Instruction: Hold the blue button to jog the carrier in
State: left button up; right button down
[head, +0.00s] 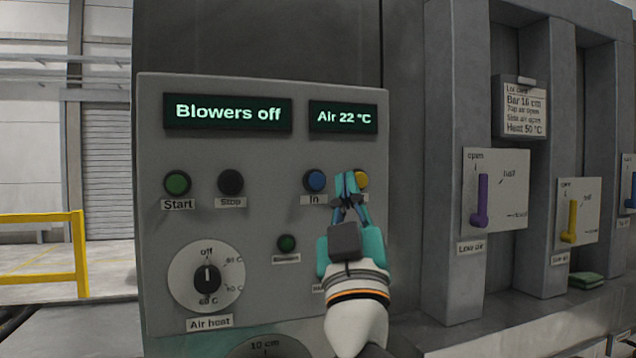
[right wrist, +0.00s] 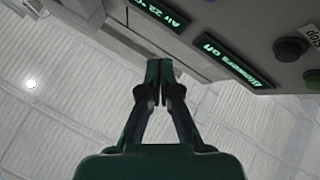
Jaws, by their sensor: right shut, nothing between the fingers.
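The blue button (head: 315,181) with the label "In" is on the grey control panel (head: 150,130) in the head view. My right gripper (head: 346,183) is shut and empty. In the head view its fingertips appear just right of the blue button, partly over a yellow button (head: 361,180). The blue button's face is mostly clear; I cannot tell how far the tips stand from the panel. The right wrist view shows the shut fingertips (right wrist: 160,70) too, but not the blue button. My left gripper is not in view. I cannot make out the carrier.
The panel also bears a green Start button (head: 177,182), a black Stop button (head: 231,182), a small green button or lamp (head: 287,243) and an air heat dial (head: 207,278). Displays read "Blowers off" and "Air 22 °C". Purple (head: 482,203) and yellow (head: 572,222) levers are at right.

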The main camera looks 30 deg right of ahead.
aim_at(323, 186)
jog(key=shift+w+d+p, duration=0.35)
jog(key=shift+w, duration=1.05)
jog(key=shift+w+d+p, duration=0.35)
jog(key=shift+w+p, duration=0.05)
jog(key=shift+w, duration=1)
jog(key=shift+w+d+p, duration=0.35)
jog(key=shift+w, duration=1.05)
jog(key=shift+w, duration=0.2)
jog(key=shift+w+d, duration=0.1)
jog(key=shift+w, duration=0.1)
